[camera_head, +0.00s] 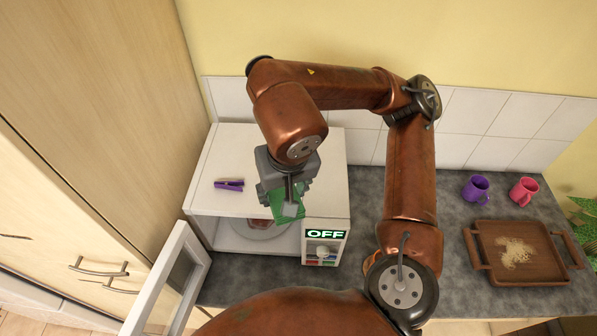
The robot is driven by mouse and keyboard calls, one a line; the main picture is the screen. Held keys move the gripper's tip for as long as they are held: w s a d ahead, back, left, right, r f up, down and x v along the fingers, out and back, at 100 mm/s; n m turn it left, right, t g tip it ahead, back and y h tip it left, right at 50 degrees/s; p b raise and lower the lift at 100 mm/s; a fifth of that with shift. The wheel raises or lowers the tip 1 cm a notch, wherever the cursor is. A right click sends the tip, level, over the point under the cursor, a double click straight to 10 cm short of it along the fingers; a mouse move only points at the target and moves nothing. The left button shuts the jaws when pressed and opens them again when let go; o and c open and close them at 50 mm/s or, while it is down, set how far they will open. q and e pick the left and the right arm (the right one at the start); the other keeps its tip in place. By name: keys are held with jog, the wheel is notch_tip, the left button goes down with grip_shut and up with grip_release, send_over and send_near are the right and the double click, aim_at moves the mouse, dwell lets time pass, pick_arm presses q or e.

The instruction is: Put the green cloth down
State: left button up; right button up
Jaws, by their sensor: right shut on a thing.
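The green cloth (287,205) hangs from my right gripper (286,199), which is shut on it. The gripper points down at the front edge of the white microwave (325,180). The cloth's lower part shows in front of the microwave's open mouth. I cannot tell whether it touches the microwave. My left gripper is not in view.
The microwave door (178,275) stands open at the lower left. A plate (262,230) shows inside. A purple clip (229,184) lies on top. A wooden tray (478,250), a purple mug (475,189) and a pink mug (523,191) are on the right counter.

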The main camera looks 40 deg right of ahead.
jog(key=d, duration=0.1)
jog(key=w+d+f, duration=0.1)
jog(key=d, duration=0.1)
jog(key=shift+w+d+f, duration=0.25)
jog(key=shift+d, duration=0.05)
jog(key=w+d+f, duration=0.1)
jog(key=d+f, duration=0.1)
jog(key=w+d+f+p, duration=0.1)
jog(key=w+d+f, duration=0.1)
jog(key=d, duration=0.1)
jog(key=w+d+f+p, duration=0.1)
jog(key=d+f, duration=0.1)
jog(key=f, duration=0.1)
jog(key=shift+w+d, duration=0.25)
jog(key=shift+d, duration=0.1)
jog(key=shift+w+d+f, duration=0.25)
jog(key=shift+d+f, duration=0.05)
jog(key=shift+f, duration=0.2)
notch_tip(320, 180, down, 3)
jog(key=shift+d+f+p, duration=0.1)
jog(key=shift+f+p, duration=0.05)
jog(key=shift+p, duration=0.6)
jog(key=o, duration=1)
jog(key=shift+w, duration=0.1)
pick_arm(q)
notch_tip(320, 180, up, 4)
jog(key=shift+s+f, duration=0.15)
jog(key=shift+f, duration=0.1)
